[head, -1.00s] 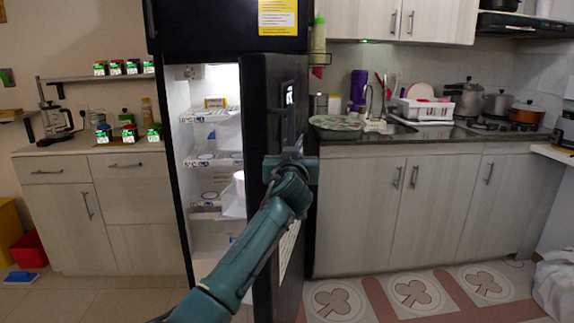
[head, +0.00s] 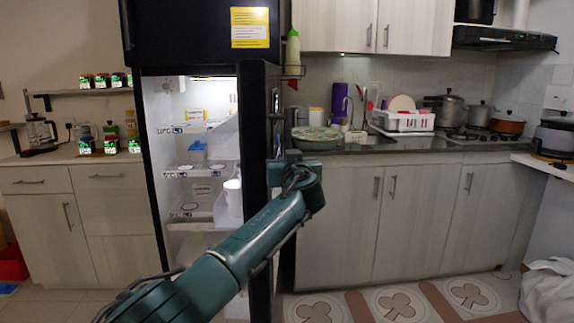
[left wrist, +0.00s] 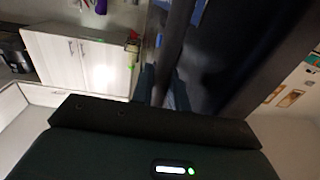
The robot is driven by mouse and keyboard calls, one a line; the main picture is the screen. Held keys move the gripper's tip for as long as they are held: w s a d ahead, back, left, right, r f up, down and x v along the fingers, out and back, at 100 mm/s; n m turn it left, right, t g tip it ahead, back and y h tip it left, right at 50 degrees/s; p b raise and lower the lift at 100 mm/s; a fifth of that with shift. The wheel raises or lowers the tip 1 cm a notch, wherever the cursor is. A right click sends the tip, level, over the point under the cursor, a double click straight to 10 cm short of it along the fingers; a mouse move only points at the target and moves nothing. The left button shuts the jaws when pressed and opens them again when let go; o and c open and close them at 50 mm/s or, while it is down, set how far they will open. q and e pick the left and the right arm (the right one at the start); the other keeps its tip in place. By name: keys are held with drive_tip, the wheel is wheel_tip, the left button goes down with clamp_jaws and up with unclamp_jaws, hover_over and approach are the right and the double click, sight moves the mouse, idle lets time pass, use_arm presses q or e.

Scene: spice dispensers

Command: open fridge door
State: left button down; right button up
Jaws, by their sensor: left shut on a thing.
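The black fridge door (head: 256,110) stands part open, swung outward on the right of the lit fridge interior (head: 195,150). A dark vertical handle (head: 275,115) is on the door's outer side. My left gripper (head: 287,158) is at that outer side, over the lower part of the handle. In the left wrist view my left gripper (left wrist: 162,88) is shut around a dark bar (left wrist: 176,40), which appears to be the handle. The contact itself is dark and partly hidden by my arm. My right gripper is not in view.
A counter (head: 350,150) with a sink, a dish rack (head: 403,121) and pots stands right of the door. Spice dispensers (head: 105,80) sit on a shelf at left. A white container (head: 232,190) is at the door's inner side. Floor in front of the right cabinets is clear.

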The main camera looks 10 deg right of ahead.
use_arm(q)
drive_tip(key=shift+d, duration=0.4)
drive_tip(key=c, duration=1.4)
unclamp_jaws()
drive_tip(key=shift+c, duration=0.2)
drive_tip(key=s+d, duration=0.1)
drive_tip(key=s, duration=1.2)
drive_tip(key=shift+b, duration=0.4)
